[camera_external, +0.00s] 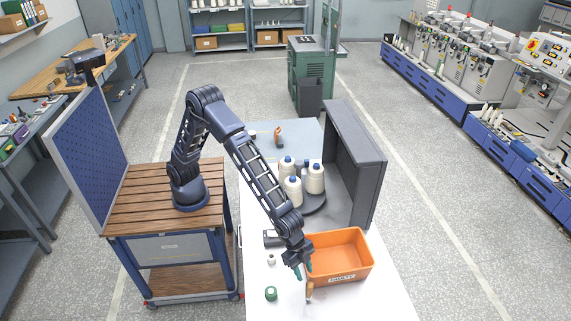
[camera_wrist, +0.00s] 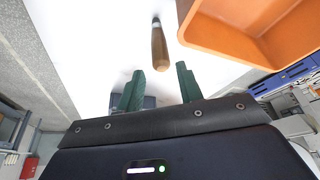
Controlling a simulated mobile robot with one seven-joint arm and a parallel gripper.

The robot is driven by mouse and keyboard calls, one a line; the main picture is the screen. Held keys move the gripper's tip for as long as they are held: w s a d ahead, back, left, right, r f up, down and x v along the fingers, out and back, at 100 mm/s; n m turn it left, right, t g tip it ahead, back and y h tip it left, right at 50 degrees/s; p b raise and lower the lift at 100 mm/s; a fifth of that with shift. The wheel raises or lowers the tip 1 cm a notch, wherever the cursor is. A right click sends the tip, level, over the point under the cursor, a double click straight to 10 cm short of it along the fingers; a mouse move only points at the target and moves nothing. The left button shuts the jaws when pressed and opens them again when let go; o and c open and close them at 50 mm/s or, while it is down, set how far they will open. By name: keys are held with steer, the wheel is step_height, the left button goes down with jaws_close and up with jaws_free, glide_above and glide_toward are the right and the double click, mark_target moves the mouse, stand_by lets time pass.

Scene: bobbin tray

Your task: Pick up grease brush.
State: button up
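The grease brush appears to be the thing with the brown wooden handle (camera_external: 309,291) on the white table, just left of the orange bin. In the wrist view its handle (camera_wrist: 159,47) points toward my gripper, with a pale band near the top edge; its bristles are not clearly seen. My gripper (camera_external: 303,269) is above the table beside the bin's left wall, close to the brush. In the wrist view its green fingers (camera_wrist: 160,72) are spread apart with nothing between them, and the handle's near end lies just beyond the gap.
The orange bin (camera_external: 345,277) stands close right of the brush. A green spool (camera_external: 271,294) and a small white bobbin (camera_external: 271,260) lie to the left.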

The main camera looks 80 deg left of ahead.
mark_target(310, 292)
steer(key=x, duration=1)
steer(key=shift+d+f, duration=0.15)
steer(key=shift+f, duration=0.25)
steer(key=c, duration=0.7)
